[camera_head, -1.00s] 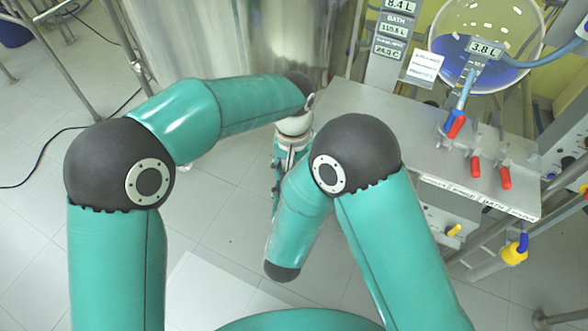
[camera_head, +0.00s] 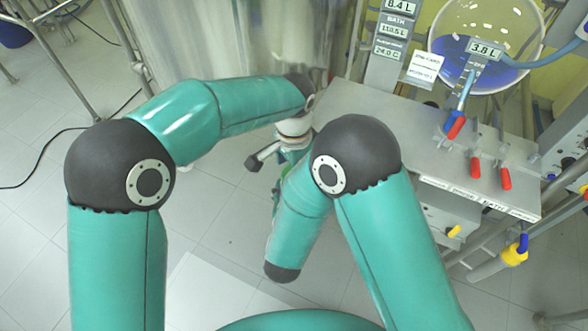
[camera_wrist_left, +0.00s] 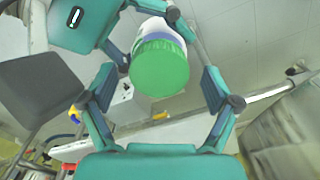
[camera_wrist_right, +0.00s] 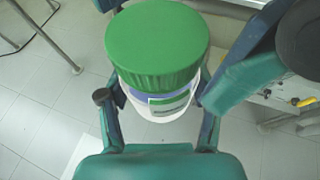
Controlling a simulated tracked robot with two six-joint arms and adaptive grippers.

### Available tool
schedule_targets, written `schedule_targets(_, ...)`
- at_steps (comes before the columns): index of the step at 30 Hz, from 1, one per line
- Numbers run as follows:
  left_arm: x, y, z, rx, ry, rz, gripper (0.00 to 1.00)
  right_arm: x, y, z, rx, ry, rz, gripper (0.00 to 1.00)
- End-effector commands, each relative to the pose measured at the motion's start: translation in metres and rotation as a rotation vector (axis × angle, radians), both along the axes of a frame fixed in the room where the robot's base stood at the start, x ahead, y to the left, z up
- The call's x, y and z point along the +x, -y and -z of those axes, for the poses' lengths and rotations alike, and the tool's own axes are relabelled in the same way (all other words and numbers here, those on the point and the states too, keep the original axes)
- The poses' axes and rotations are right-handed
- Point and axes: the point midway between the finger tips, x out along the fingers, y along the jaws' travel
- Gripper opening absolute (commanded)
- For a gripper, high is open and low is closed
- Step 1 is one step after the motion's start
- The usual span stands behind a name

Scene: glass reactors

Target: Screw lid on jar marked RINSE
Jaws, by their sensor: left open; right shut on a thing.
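The green lid (camera_wrist_left: 160,66) sits on top of the jar (camera_wrist_left: 155,26), square to it as far as I can see; how tight it is cannot be told. The right wrist view shows the lid (camera_wrist_right: 157,44) over the jar (camera_wrist_right: 158,107), with a blue-violet band and a label I cannot read. My right gripper (camera_wrist_right: 157,108) is shut on the jar's body, below the lid. My left gripper (camera_wrist_left: 158,78) is open, its fingers on either side of the lid with gaps showing. In the head view my arms hide the jar and lid.
A metal bench (camera_head: 430,140) with red-handled valves (camera_head: 504,179) stands to the right, below a glass vessel (camera_head: 484,40) of blue liquid. A steel vessel (camera_head: 230,40) stands behind my arms. Open tiled floor (camera_head: 205,235) lies below and to the left.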

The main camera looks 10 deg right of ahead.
Motion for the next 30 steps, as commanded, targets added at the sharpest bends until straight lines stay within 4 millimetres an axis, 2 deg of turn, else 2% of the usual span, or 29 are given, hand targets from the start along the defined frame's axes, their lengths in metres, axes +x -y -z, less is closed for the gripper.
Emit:
schedule_targets(5, 0.001, 0.000, -0.007, -0.001, 0.002, 0.000, 0.89, 0.000, 0.000, -0.001, 0.000, 0.002, 0.000, 0.00)
schedule_targets(8, 0.001, 0.000, -0.020, -0.002, 0.003, 0.000, 0.89, 0.000, 0.000, -0.001, 0.001, 0.002, 0.000, 0.00)
schedule_targets(21, 0.002, 0.000, -0.101, -0.002, 0.002, 0.000, 0.89, 0.000, 0.000, -0.001, 0.001, 0.002, 0.000, 0.00)
schedule_targets(25, 0.002, -0.001, -0.114, -0.001, 0.002, -0.001, 0.89, 0.000, 0.000, -0.001, 0.001, 0.002, 0.000, 0.00)
schedule_targets(30, 0.001, -0.001, -0.119, 0.000, -0.001, 0.000, 0.89, 0.000, 0.000, -0.001, 0.000, 0.002, 0.000, 0.00)
